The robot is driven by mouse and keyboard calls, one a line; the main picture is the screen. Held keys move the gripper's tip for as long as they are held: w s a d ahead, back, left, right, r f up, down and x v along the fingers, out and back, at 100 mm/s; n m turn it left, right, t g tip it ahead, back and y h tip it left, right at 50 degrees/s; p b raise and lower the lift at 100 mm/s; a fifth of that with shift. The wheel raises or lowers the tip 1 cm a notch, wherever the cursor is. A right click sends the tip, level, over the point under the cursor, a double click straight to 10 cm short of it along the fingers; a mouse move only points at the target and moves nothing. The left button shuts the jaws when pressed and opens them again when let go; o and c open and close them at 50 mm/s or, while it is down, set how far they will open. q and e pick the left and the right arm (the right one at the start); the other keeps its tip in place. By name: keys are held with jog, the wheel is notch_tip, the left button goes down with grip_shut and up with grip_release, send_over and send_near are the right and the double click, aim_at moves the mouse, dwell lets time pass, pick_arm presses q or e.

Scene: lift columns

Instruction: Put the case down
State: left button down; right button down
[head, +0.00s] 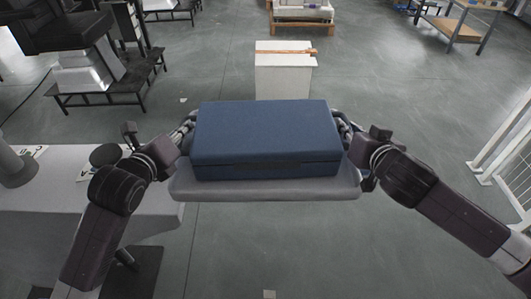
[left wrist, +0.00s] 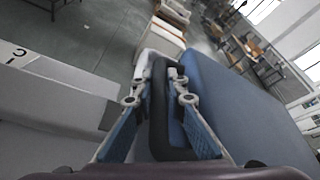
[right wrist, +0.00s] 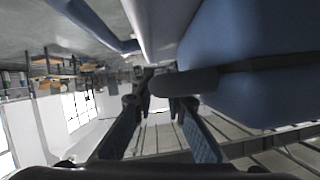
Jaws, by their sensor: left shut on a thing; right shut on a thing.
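The blue case (head: 265,135) lies flat and level in front of me, lid up. A grey slab with rounded corners (head: 265,191) shows beneath it and along its near side; I cannot tell whether the case touches it. My left gripper (head: 187,130) is at the case's left end, and in the left wrist view its fingers close on a dark handle (left wrist: 160,105). My right gripper (head: 345,128) is at the right end, partly hidden by the case. In the right wrist view it is shut on a dark handle bar (right wrist: 185,82).
A white pedestal (head: 283,82) with an orange-brown strip on top stands just beyond the case. A light grey table (head: 50,195) is at the left. A white railing (head: 505,140) is at the far right. The floor between pedestal and railing is open.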

pick_arm(q)
jog(key=c, duration=2.2)
grip_release()
jog(key=shift+c, duration=0.2)
pick_arm(e)
jog(key=c, duration=2.2)
grip_release()
jog(key=shift+c, duration=0.2)
pick_arm(q)
jog(key=o, duration=0.3)
jog(key=shift+s+r, duration=0.15)
jog(key=shift+s, duration=0.05)
pick_arm(e)
jog(key=o, duration=0.3)
jog(key=shift+s+r, duration=0.1)
jog(key=shift+s, duration=0.1)
